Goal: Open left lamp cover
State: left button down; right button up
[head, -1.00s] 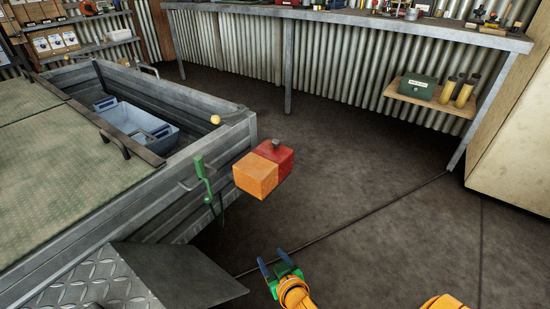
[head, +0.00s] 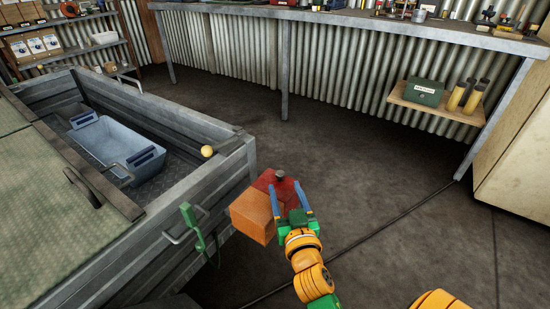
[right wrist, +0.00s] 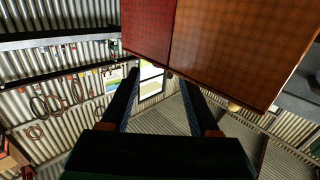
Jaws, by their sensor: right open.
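A boxy lamp with an orange half (head: 254,212) and a red half (head: 268,182) sits at the near corner of the grey trailer. A dark knob (head: 280,175) stands on top of the red half. My right gripper (head: 286,186) is open, its blue fingers over the red half in the head view, just below the knob. Nothing shows between the fingers. In the right wrist view, the red half (right wrist: 148,28) and orange half (right wrist: 240,50) fill the top right, above the open gripper (right wrist: 158,82). I cannot tell whether the fingers touch the lamp. My left gripper is not in view.
The trailer (head: 190,205) holds a blue-grey tub (head: 105,145); a yellow ball (head: 207,151) is on its side. A bench (head: 330,17) and low shelf (head: 410,96) line the back. The floor (head: 380,190) right of the lamp is clear.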

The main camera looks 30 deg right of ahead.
aim_at(281, 176)
jog(key=x, duration=0.6)
jog(key=shift+w+d, duration=0.15)
jog(key=shift+w, duration=0.2)
jog(key=shift+r, duration=0.1)
grip_shut()
dwell(0.9)
